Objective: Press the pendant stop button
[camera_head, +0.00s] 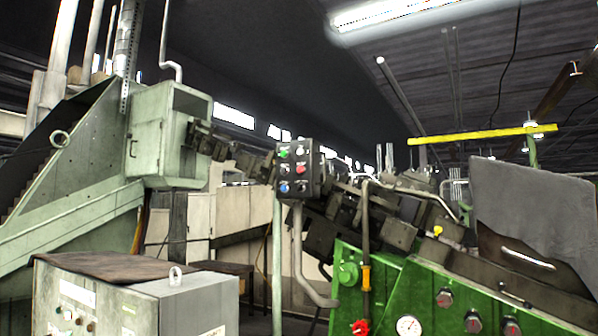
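The pendant (312,175) is a dark box with several coloured buttons, standing near the middle of the view on a pale green post (277,260). A red button (300,169), which looks like the stop button, is on the right side of its front face, in the middle row. A green button (284,154) is at the upper left and a blue one (284,187) at the lower left. The labels are too small to read. Nothing covers the pendant's face. Neither of my grippers shows in this view.
A grey control cabinet (190,305) with a brown mat on top stands at the lower left. A green machine (400,285) with knobs, a gauge and a red handle (360,327) fills the lower right. A grey conduit (301,255) runs down below the pendant.

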